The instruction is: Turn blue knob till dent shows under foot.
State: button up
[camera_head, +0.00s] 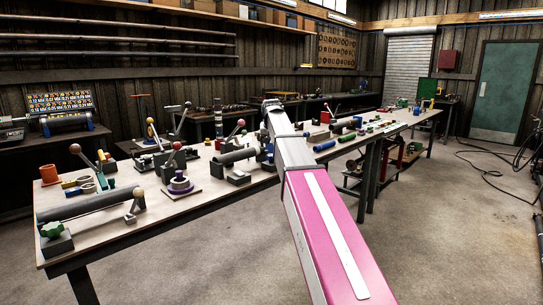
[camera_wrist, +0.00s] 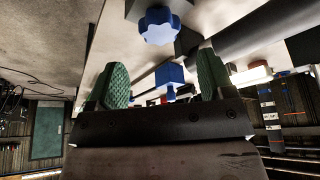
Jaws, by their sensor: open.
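The blue knob (camera_wrist: 160,25), a lobed star-shaped handle, is in the upper middle of the wrist view. My gripper (camera_wrist: 161,84) is open, its two green ribbed finger pads wide apart. The knob shows beyond the fingertips, roughly in line with the gap and apart from both pads. A dark shaft (camera_wrist: 250,28) runs to the right of the knob. I cannot make out the foot or a dent clearly in either view. In the head view my arm reaches over the workbench (camera_head: 110,226), and its far end hides what lies behind it.
Beyond the pads, a blue block (camera_wrist: 170,74) stands near the gap. Several lever fixtures, including one with a purple ring (camera_head: 180,187), crowd the bench left of my arm. A green-knobbed shaft fixture (camera_head: 52,230) is at the near left.

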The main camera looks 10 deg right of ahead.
aim_at(271, 155)
jog(key=x, duration=0.7)
jog(key=c, duration=0.9)
